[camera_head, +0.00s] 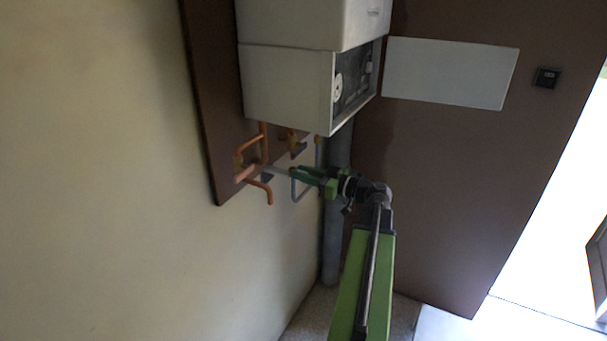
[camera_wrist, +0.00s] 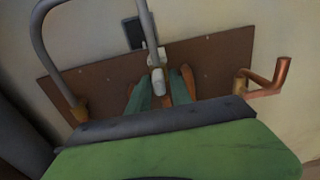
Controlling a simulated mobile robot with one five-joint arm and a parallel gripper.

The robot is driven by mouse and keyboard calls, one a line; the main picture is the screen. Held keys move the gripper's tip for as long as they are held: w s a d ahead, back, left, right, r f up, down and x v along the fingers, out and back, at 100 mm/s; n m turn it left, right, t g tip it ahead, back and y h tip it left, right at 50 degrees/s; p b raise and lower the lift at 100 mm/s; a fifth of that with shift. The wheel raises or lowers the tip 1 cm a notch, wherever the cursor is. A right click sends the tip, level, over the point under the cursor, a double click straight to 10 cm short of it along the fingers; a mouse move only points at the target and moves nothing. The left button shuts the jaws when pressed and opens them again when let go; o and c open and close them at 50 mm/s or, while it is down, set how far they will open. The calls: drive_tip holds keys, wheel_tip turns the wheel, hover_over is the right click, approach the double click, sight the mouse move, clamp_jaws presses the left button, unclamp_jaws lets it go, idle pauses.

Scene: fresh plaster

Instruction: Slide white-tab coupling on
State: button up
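A small pale coupling (camera_wrist: 158,82) shows between my gripper's green fingers in the wrist view, with a white tab-like piece (camera_wrist: 152,56) just behind it. A grey bent pipe (camera_wrist: 149,25) comes down from the top of the picture to it. My gripper (camera_wrist: 159,92) has one finger on each side of the coupling; I cannot tell whether they touch it. In the head view, my gripper (camera_head: 297,173) reaches left toward the pipes under the white boiler, and a pale piece (camera_head: 276,172) shows at its tips.
Copper pipes (camera_head: 262,150) stick out from a brown board (camera_head: 222,185), with another copper elbow (camera_wrist: 268,83) right of my gripper. The white boiler (camera_head: 287,88) hangs just above. A grey vertical pipe (camera_head: 333,240) stands behind my arm. The plaster wall at left is bare.

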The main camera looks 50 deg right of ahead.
clamp_jaws()
idle(1.2)
